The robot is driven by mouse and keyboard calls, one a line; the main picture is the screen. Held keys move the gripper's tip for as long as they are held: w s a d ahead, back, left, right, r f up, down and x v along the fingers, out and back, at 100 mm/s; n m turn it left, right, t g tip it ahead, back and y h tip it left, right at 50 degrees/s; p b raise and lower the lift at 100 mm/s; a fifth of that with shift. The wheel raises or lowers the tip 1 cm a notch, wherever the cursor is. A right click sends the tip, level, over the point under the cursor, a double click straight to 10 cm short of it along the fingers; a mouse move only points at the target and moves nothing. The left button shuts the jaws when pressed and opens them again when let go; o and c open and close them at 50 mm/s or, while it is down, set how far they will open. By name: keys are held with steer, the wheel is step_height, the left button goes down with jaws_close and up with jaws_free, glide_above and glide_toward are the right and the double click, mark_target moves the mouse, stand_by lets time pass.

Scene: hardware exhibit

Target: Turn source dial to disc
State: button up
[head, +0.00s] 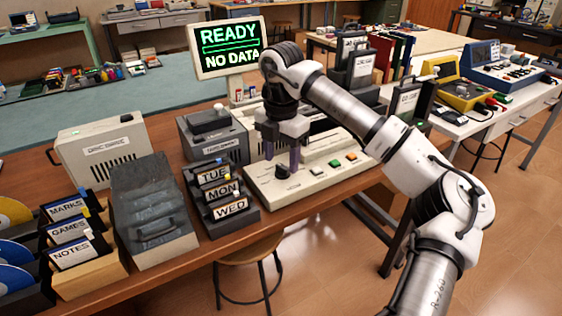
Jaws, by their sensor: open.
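The source dial (283,172) looks to be the dark knob at the left of the cream console's sloped front panel (325,181). Its pointer direction is too small to read. My gripper (281,160) points down over the dial with its fingers apart, one to each side of it in the picture. I cannot tell whether the fingertips are level with the dial or above it, and no contact shows. My gripper and arm hide part of the console.
Green, orange and pale buttons (336,162) lie right of the dial. A rack of TUE, MON and WED disks (222,190) stands close on the left, near a grey drive box (212,140). A black cartridge rack (408,103) stands right of the console. A stool (250,252) is below.

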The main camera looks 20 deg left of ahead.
steer(key=shift+f, duration=0.95)
steer(key=shift+c, duration=0.2)
steer(key=c, duration=0.9)
steer(key=shift+c, duration=0.2)
